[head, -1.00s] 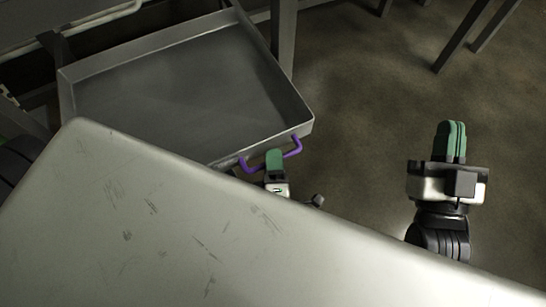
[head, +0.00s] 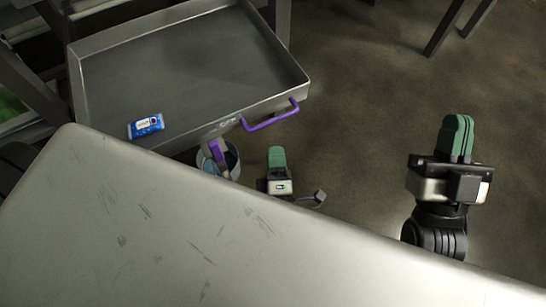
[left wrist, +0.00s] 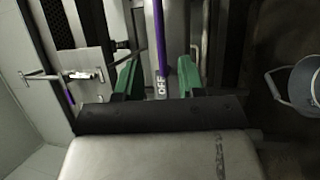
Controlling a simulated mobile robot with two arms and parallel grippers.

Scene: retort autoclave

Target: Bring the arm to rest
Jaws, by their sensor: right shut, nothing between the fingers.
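My left gripper (head: 277,158) is in front of a grey metal tray (head: 195,55), below and to the right of the tray's purple handle (head: 271,116), and apart from it. In the left wrist view its green fingers (left wrist: 158,72) stand apart with nothing held. A purple bar (left wrist: 158,35) with an OFF label shows between them, beyond the tips. My right gripper (head: 458,137) is shut and empty above the floor at the right. My left arm is mostly hidden behind the pale tabletop.
The scratched pale tabletop (head: 180,230) fills the lower left. A blue packet (head: 146,125) lies in the tray's near left corner. A bucket (head: 231,158) with a purple-topped item (head: 216,150) stands below the tray. The floor (head: 370,110) between the grippers is clear.

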